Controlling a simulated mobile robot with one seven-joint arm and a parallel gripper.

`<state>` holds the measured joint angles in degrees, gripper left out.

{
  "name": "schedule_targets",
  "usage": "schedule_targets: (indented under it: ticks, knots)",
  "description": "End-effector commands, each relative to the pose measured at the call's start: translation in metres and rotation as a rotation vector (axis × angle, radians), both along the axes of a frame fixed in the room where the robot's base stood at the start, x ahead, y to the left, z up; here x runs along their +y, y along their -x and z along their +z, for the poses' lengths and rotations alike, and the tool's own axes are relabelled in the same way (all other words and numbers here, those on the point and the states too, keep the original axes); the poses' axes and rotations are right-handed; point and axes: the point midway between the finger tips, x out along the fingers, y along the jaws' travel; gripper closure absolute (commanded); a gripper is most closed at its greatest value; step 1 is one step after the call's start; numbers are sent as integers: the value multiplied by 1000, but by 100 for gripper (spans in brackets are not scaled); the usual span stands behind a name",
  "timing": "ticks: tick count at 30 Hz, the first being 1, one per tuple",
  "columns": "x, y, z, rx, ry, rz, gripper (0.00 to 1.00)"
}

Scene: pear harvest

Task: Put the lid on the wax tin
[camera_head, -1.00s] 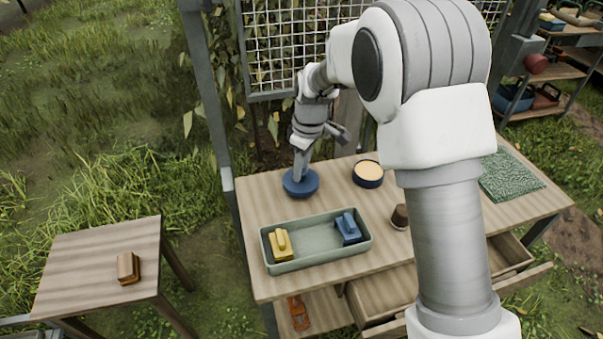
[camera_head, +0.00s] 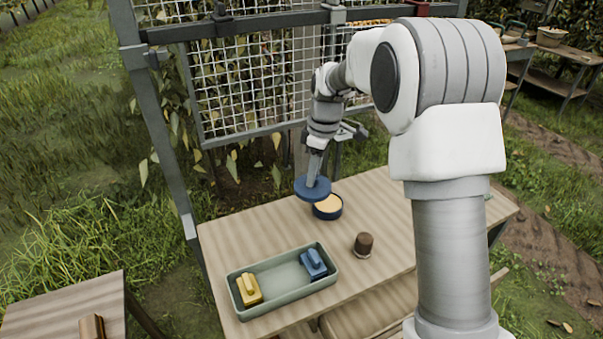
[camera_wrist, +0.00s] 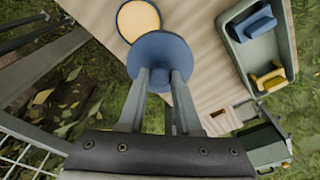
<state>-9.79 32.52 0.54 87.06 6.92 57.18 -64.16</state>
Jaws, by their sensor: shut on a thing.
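The wax tin (camera_head: 328,209) is a round dark blue tin with pale yellow wax inside, standing open near the back edge of the table. The lid (camera_head: 312,189) is a blue disc with a knob. My gripper (camera_head: 314,178) is shut on the lid's knob and holds the lid above and a little left of the tin, partly over its rim. In the wrist view the lid (camera_wrist: 163,52) hangs between my fingertips (camera_wrist: 160,76), and the tin (camera_wrist: 138,18) shows beyond it with much of the wax uncovered.
A green tray (camera_head: 285,291) with a yellow block (camera_head: 249,290) and a blue block (camera_head: 314,264) stands at the table's front left. A brown cup-like object (camera_head: 363,244) stands right of it. A wire mesh panel (camera_head: 255,85) rises behind the table.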

Motion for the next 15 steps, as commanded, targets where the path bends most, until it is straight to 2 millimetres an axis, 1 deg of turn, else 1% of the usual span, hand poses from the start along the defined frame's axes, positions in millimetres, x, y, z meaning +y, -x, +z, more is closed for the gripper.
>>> schedule_targets:
  ticks: [1, 6, 9, 15]
  knots:
    - [-8, -5, 6, 4, 1, -5, 100]
    - [-29, -20, -2, 4, 1, -4, 100]
    - [-39, -26, -6, 1, 2, -3, 100]
    - [-44, -29, -16, 0, 1, -1, 100]
